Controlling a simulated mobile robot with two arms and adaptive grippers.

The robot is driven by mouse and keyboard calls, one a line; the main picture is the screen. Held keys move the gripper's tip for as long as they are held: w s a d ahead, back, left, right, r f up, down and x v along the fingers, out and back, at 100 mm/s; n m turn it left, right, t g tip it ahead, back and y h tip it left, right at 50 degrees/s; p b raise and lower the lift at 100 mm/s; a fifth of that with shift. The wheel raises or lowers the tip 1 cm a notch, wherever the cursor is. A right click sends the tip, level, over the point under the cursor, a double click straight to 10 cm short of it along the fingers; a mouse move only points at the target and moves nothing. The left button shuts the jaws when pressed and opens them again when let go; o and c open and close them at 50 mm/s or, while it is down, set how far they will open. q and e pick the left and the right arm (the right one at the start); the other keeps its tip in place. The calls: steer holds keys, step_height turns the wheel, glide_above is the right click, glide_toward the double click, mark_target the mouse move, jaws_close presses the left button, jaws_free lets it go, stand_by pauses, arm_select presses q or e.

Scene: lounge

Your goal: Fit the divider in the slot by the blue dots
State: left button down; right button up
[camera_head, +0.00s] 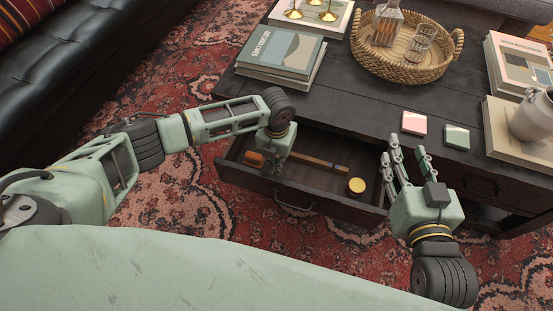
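The drawer (328,207) of the dark table is pulled open. A thin wooden strip (319,162), which looks like the divider, runs lengthwise inside it. The blue dots and the slot cannot be made out. My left gripper (278,168) points down into the drawer's left part, at the strip's left end. Its fingertips are too small and dark to tell whether they touch or grip the strip. My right gripper (406,152) is by the drawer's right end, with its fingers spread and empty, pointing toward the table top.
In the drawer are a yellow-lidded round jar (356,186) and an orange-brown object (254,159). On the table top are a pink coaster (414,123), a green coaster (457,137), books (281,52), a wicker tray (447,68) and a pale jug (534,118). A black sofa (75,60) stands left.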

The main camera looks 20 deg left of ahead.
arm_select(q)
steer(key=shift+r+p, duration=0.35)
steer(key=shift+r, duration=0.05)
steer(key=shift+r+p, duration=1)
arm_select(e)
steer(key=s+d+f+g+h, duration=0.2)
steer(key=s+f+g, duration=0.5)
steer(key=f, duration=0.4)
steer(key=shift+s+d, duration=0.85)
steer(key=shift+s, duration=0.05)
stand_by(0.4)
